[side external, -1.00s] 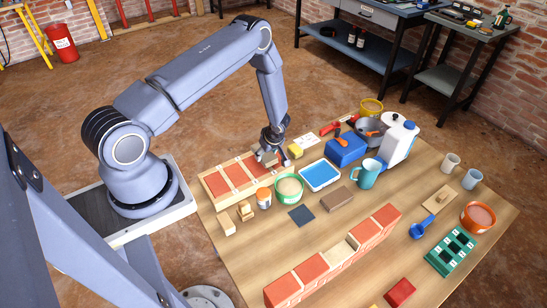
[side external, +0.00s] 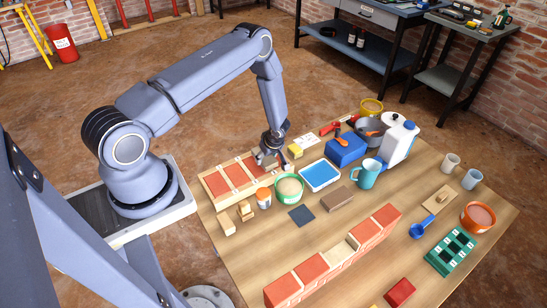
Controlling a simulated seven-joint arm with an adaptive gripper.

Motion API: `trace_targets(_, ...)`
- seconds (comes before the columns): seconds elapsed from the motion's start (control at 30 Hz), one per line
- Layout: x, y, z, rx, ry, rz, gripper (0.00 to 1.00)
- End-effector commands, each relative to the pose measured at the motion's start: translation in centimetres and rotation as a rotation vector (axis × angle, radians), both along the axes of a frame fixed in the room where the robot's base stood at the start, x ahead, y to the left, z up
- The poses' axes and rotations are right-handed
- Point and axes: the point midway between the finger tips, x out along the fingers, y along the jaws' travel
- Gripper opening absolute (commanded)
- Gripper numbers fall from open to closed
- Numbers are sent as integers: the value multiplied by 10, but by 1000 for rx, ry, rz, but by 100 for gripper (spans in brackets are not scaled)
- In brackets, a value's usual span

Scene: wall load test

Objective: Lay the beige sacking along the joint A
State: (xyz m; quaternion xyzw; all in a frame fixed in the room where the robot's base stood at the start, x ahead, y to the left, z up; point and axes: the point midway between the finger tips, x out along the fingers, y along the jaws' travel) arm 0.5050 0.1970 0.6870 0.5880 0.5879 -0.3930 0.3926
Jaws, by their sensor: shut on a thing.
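My gripper (side external: 268,157) points down over the far right end of the near-left row of red bricks (side external: 232,180) with pale edging. It is shut on a small beige piece, which seems to be the beige sacking (side external: 262,160). The fingers partly hide this piece, and I cannot tell whether it touches the row. A second row of red bricks (side external: 312,268) with pale joints runs along the front of the table, with a beige section (side external: 345,248) in it. I cannot make out a label marking joint A.
A green-rimmed bowl (side external: 289,188), an orange-and-white jar (side external: 264,198) and a blue tray (side external: 319,175) stand close to the gripper. A blue box (side external: 346,149), a teal mug (side external: 367,173) and a white jug (side external: 399,145) are farther right. The right front tabletop has some free room.

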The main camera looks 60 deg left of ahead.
Motion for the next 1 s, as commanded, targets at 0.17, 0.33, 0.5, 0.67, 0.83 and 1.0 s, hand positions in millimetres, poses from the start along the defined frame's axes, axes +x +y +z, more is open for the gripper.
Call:
trace_targets(0.17, 0, 0, -3, 0, 0, 0, 30)
trace_targets(0.33, 0, 0, -5, 0, 0, 0, 30)
trace_targets(0.5, 0, 0, -7, 0, 0, 0, 64)
trace_targets(0.67, 0, 0, -7, 0, 0, 0, 80)
trace_targets(0.83, 0, 0, -7, 0, 0, 0, 87)
trace_targets(1.0, 0, 0, -6, 0, 0, 0, 87)
